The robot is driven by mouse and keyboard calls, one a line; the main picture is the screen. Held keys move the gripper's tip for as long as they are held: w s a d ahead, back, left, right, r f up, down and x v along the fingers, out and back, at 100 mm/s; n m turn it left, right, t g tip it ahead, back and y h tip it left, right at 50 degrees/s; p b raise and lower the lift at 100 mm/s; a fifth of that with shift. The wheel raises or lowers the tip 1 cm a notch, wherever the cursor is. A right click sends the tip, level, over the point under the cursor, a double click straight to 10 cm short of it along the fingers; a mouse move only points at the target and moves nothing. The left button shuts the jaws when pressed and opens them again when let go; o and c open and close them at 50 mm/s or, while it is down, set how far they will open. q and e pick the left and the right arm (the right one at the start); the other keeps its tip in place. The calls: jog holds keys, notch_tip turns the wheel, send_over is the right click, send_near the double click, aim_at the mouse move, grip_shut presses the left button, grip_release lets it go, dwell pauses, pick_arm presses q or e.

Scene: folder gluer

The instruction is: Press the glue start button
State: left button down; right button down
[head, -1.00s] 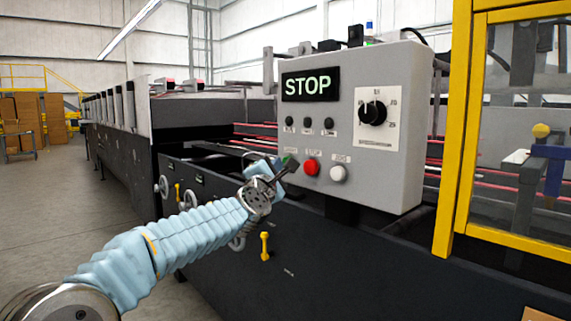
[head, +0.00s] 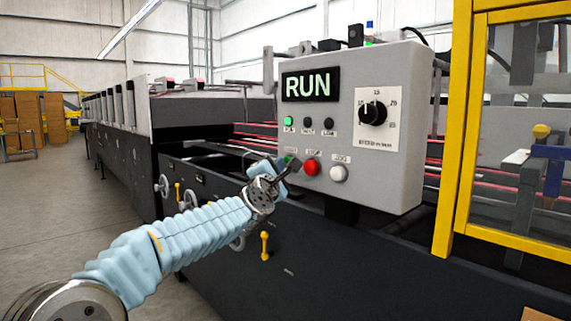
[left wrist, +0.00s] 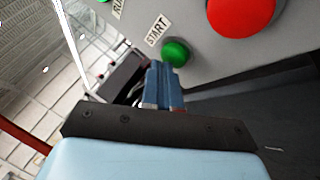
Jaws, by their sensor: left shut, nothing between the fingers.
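The grey control panel (head: 385,150) has a display (head: 310,85) that reads RUN. The green start button (head: 289,160) is on its lower left, partly hidden by my gripper in the head view. In the left wrist view the green button (left wrist: 175,53) sits beside a START label (left wrist: 157,30). My left gripper (head: 292,165) is shut and empty. Its fingertips (left wrist: 160,72) are right at the green button; I cannot tell whether they touch it. My right gripper is not in view.
A red button (head: 311,168) and a white button (head: 338,173) are right of the green one. A green lamp (head: 289,122) is lit above. A black dial (head: 373,112) is at right. A yellow-framed guard (head: 462,130) stands further right.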

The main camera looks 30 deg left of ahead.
pick_arm(q)
jog(key=shift+w, duration=0.15)
dwell(0.3)
jog(key=shift+s+a+b, duration=0.3)
jog(key=shift+s+b, duration=0.35)
jog(key=shift+s, duration=0.2)
jog(key=shift+s+a+b, duration=0.3)
jog(key=shift+s+b, duration=0.2)
jog(key=shift+s, duration=0.3)
jog(key=shift+s+a+b, duration=0.35)
jog(key=shift+s+b, duration=0.15)
jog(key=shift+s, duration=0.25)
jog(key=shift+s+a+b, duration=0.3)
jog(key=shift+s+b, duration=0.2)
jog(key=shift+s, duration=0.3)
